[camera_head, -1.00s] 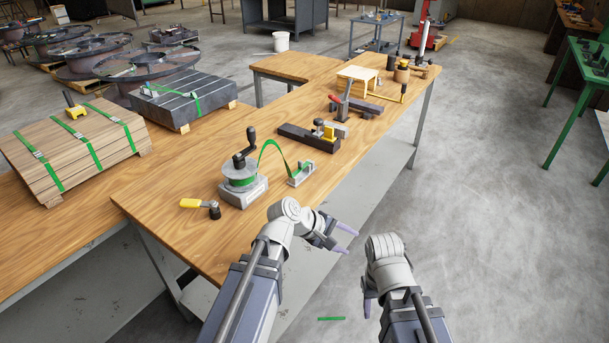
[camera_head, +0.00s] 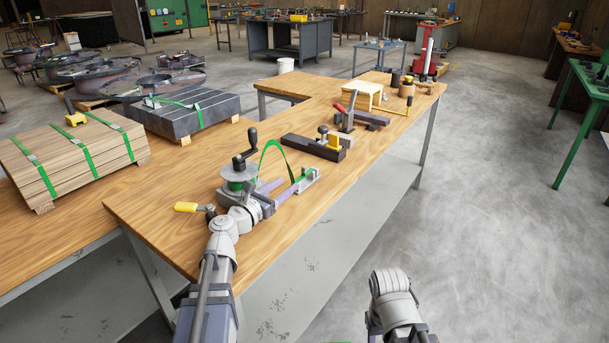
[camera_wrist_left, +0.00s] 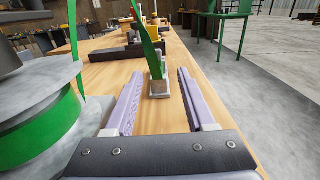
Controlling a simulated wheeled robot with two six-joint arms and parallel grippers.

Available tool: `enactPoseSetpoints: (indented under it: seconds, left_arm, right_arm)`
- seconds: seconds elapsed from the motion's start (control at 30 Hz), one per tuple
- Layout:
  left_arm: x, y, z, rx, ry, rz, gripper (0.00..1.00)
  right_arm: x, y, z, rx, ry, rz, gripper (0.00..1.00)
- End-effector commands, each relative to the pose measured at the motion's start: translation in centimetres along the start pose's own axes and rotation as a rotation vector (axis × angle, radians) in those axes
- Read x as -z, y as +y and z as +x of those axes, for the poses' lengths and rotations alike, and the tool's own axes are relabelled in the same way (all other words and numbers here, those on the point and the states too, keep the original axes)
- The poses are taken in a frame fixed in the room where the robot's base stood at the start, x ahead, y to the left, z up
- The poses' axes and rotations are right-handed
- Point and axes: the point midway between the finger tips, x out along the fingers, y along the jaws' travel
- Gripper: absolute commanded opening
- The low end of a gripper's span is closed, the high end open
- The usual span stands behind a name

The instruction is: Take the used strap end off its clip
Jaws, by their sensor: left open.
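The strap end is the end of a green strap (camera_head: 272,147) that arches from a reel dispenser with a crank (camera_head: 239,178) down to a small grey clip (camera_head: 307,177) on the bench. My left gripper (camera_head: 287,187) is open beside the dispenser, low over the bench, its fingers pointing at the clip. In the left wrist view the strap (camera_wrist_left: 149,48) comes down into the clip (camera_wrist_left: 160,89), which lies ahead between the lilac fingers of the left gripper (camera_wrist_left: 160,75); I see no grip on it. My right arm shows at lower right; its fingers are not visible.
A yellow-handled tool (camera_head: 188,207) lies left of my left wrist. A dark block with a yellow part (camera_head: 314,148) and a red-handled tool (camera_head: 350,115) stand farther along the bench (camera_head: 160,225). Strapped stacks are at left.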

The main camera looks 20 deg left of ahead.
Motion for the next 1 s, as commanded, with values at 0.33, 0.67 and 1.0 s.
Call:
enactPoseSetpoints:
  seconds: [0.33,0.67,1.0]
  left_arm:
    - [0.0,0.1,5.3,0.002,0.001,0.002,0.55]
    - [0.0,0.4,6.8,0.002,0.001,0.003,0.55]
    - [0.0,0.5,10.6,0.002,0.001,0.003,0.55]
  right_arm:
    - [0.0,0.0,0.0,0.0,0.0,0.0,0.5]
    - [0.0,0.0,0.0,0.0,0.0,0.0,0.5]
    - [0.0,0.0,0.0,0.0,0.0,0.0,0.5]
